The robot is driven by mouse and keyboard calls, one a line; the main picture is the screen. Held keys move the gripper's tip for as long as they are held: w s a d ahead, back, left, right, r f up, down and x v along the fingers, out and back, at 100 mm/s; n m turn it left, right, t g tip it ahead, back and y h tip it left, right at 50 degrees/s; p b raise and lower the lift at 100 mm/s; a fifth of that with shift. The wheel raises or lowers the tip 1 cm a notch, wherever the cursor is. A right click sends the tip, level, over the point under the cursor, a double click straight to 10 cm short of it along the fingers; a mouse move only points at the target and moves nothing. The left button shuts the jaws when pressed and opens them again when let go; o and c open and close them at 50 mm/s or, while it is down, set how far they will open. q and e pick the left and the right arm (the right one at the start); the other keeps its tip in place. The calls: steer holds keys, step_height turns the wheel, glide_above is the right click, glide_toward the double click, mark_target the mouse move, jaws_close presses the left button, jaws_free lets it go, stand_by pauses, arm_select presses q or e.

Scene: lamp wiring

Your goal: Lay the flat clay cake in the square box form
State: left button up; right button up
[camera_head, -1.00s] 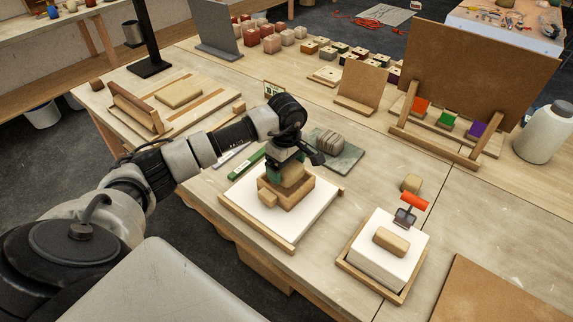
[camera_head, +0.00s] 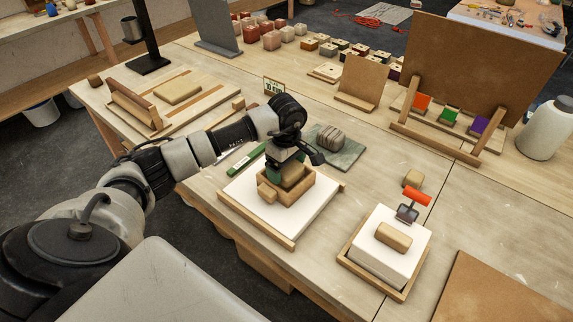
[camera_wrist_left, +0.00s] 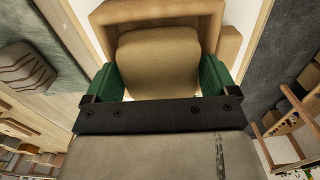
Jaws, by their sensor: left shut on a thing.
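The square box form (camera_head: 291,196) is a light wooden frame on a white board. My left gripper (camera_head: 285,175) points down into it, its green fingers shut on the flat clay cake. In the left wrist view, the tan clay cake (camera_wrist_left: 158,60) sits between both fingers (camera_wrist_left: 160,82), with the box form's wooden wall (camera_wrist_left: 112,12) around its far side. The cake is at or inside the box opening; whether it touches the bottom is hidden. My right gripper is not in view.
A green strip (camera_head: 246,160) and a slate with a grey striped lump (camera_head: 330,138) lie behind. A white block with a tan piece (camera_head: 394,236) and a red-handled tool (camera_head: 414,197) are at right.

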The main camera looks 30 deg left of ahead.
arm_select(q)
steer(key=shift+f, duration=0.1)
steer(key=o, duration=1)
steer(key=shift+r, duration=0.35)
step_height(320, 180, up, 9)
steer(key=b, duration=0.2)
steer(key=shift+b, duration=0.35)
steer(key=shift+r, duration=0.6)
